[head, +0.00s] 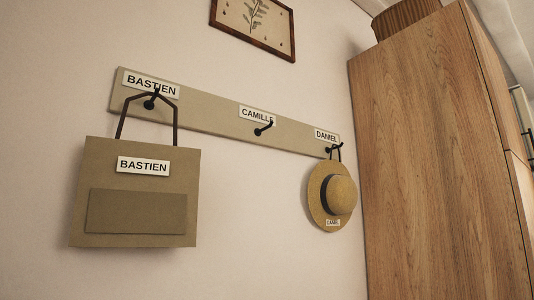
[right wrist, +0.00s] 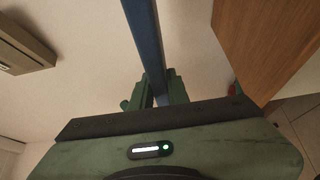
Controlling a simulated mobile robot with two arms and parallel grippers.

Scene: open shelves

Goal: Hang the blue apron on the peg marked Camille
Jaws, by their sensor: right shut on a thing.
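The peg marked Camille (head: 263,129) is a black hook at the middle of a beige rail (head: 210,113) on the wall. Its white label reads CAMILLE, and nothing hangs on it. In the right wrist view my right gripper (right wrist: 160,90) is shut on a narrow dark blue strip, the visible part of the blue apron (right wrist: 145,35). The strip runs up out of the picture, and the rest of the apron is hidden or out of view. Neither gripper shows in the head view.
A straw hat (head: 318,200) hangs on the peg marked Daniel, at right. A tall wooden cabinet (head: 430,150) stands close right of the hat. The wall below Camille's peg is clear.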

